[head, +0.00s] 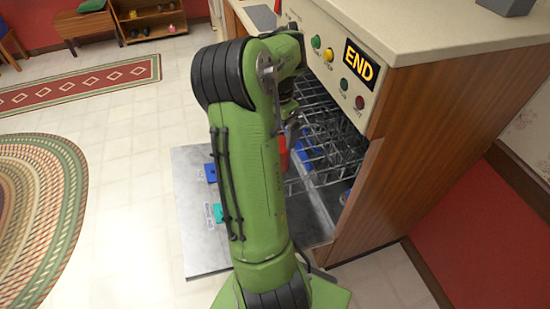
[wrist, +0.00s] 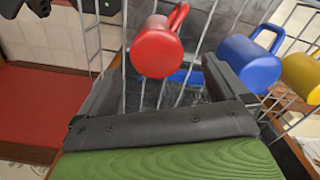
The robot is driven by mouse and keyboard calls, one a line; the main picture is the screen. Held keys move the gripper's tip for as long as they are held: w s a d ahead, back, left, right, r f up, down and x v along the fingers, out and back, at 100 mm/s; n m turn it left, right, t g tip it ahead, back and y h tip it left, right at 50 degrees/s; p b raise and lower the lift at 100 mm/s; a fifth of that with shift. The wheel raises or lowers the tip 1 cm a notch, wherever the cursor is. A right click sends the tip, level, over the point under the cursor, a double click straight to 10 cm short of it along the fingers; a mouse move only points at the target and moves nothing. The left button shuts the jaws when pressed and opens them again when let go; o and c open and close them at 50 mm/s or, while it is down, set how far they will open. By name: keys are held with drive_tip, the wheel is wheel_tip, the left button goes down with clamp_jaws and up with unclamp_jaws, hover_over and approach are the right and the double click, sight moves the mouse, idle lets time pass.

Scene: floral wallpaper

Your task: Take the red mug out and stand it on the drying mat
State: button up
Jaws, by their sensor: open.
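The red mug (wrist: 157,50) is in the wire dishwasher rack, its round end toward the wrist camera and its handle at upper right. In the head view, a red patch of it (head: 283,154) shows beside my arm. My gripper (wrist: 160,76) is open and empty, with its fingers to either side of the mug's near end in the wrist view; I cannot tell whether they touch it. My arm hides the gripper's tips in the head view.
A blue mug (wrist: 250,64) and a yellow mug (wrist: 303,76) stand to the right of the red one, close to the right finger. Wire tines (head: 325,130) surround the mugs. The dishwasher door (head: 190,245) lies open below. The counter (head: 440,30) is above.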

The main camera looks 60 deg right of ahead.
wheel_tip(320, 180, down, 3)
drive_tip(key=shift+f, duration=0.1)
wheel_tip(320, 180, down, 5)
drive_tip(key=shift+s+a+f+b, duration=0.1)
drive_tip(key=shift+s+a+b, duration=0.05)
drive_tip(key=shift+b, duration=0.85)
drive_tip(key=shift+c, duration=0.3)
drive_tip(key=c, duration=1.1)
